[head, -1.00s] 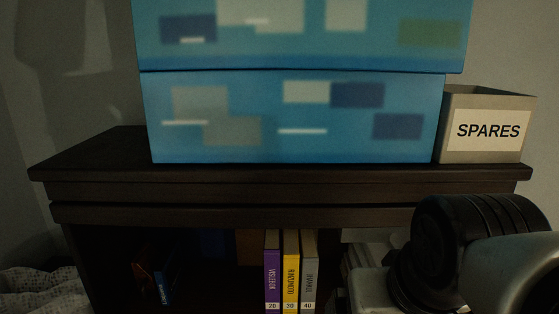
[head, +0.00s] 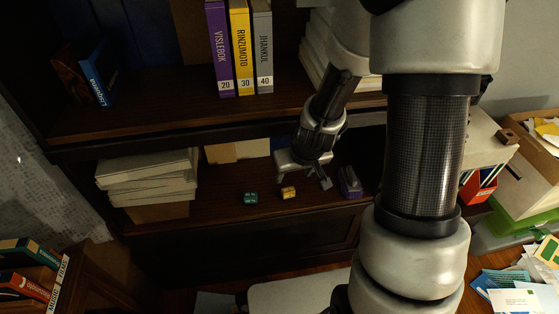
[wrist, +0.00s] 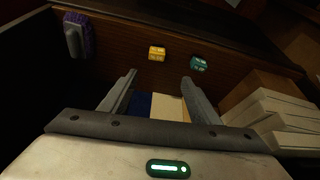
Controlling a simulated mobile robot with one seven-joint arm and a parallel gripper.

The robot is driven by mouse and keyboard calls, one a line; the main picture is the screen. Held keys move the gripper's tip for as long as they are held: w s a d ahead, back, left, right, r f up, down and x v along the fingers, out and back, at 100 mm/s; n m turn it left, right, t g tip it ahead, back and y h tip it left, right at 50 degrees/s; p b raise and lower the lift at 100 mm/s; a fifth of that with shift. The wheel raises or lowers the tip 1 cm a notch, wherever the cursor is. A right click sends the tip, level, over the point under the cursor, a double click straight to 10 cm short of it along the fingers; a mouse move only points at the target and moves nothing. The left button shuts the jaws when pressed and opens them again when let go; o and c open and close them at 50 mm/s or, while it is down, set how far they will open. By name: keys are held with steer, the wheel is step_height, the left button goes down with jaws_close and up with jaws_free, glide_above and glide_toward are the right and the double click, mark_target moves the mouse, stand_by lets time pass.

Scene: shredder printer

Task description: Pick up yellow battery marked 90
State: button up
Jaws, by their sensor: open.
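A small yellow block, which looks like the yellow battery (head: 289,193), sits on the lower shelf of the dark cabinet. It also shows in the wrist view (wrist: 157,54), just beyond the fingertips and roughly centred between them; its marking is too small to read. My gripper (head: 304,183) reaches down to this shelf with its fingers spread. In the wrist view my gripper (wrist: 159,77) is open, with nothing held between the fingers.
A green block (head: 250,198) sits left of the yellow one, and a purple-grey object (head: 349,182) stands on the right. Paper stacks (head: 150,178) fill the shelf's left side. The upper shelf board (head: 165,112) with books is above.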

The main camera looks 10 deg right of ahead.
steer(key=b, duration=0.4)
glide_toward(288, 190)
steer(key=x, duration=0.5)
steer(key=shift+s+a, duration=0.15)
steer(key=shift+a, duration=0.15)
steer(key=shift+d+b+x, duration=0.2)
steer(key=shift+b+x, duration=0.25)
steer(key=shift+x, duration=0.95)
steer(key=shift+d+b+x, duration=0.15)
steer(key=shift+b+x, duration=0.25)
steer(key=shift+x, duration=0.95)
steer(key=shift+r, duration=0.1)
steer(key=c, duration=1.1)
steer(key=shift+c, duration=0.2)
